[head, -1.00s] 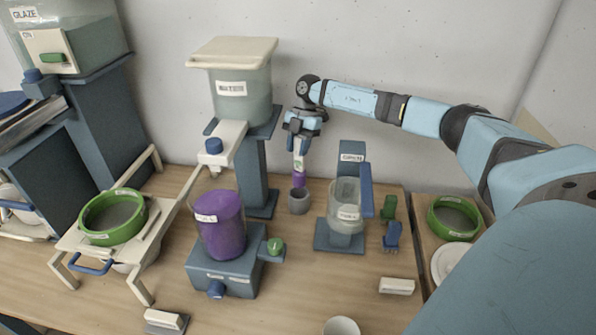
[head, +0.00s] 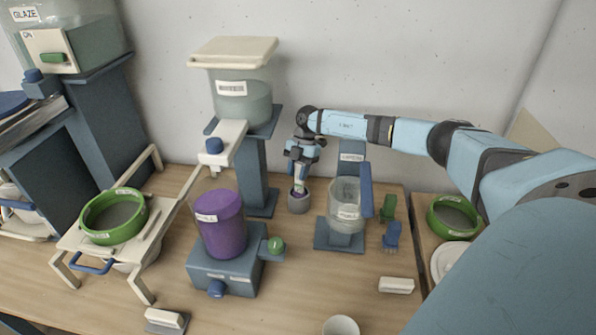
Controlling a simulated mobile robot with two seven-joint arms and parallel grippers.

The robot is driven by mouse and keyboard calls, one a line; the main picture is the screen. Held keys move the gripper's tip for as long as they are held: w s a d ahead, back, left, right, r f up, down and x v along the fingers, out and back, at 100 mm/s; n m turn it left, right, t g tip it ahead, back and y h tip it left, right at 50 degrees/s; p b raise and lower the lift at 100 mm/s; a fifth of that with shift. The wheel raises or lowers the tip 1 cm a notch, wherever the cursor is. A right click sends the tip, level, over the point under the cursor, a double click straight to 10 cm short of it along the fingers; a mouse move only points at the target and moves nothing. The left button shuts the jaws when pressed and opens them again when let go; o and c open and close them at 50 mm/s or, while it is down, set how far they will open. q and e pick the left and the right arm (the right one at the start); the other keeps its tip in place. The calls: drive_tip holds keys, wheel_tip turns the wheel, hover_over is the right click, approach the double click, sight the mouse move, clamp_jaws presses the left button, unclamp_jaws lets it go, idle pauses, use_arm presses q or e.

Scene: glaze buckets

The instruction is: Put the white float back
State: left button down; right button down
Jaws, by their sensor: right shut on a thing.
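My right gripper (head: 301,168) points down above a small grey cup (head: 298,206) at the back of the table. It is shut on the white float (head: 300,183), a slim upright piece with a pale upper part and a small green mark. The float's lower end is inside the cup's mouth, with a little purple showing at the rim. Whether it touches the cup's bottom is hidden. My left gripper is out of view.
Right of the cup stands a clear vessel on a blue-grey stand (head: 345,240). Left of it are the tall water hopper's column (head: 258,175) and a purple-filled bucket (head: 220,225). A white block (head: 396,286) lies front right. Table between is clear.

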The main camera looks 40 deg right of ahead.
drive_tip(key=c, duration=0.8)
unclamp_jaws()
drive_tip(key=shift+f, duration=0.1)
drive_tip(key=v, duration=1.2)
drive_tip(key=shift+b, duration=0.4)
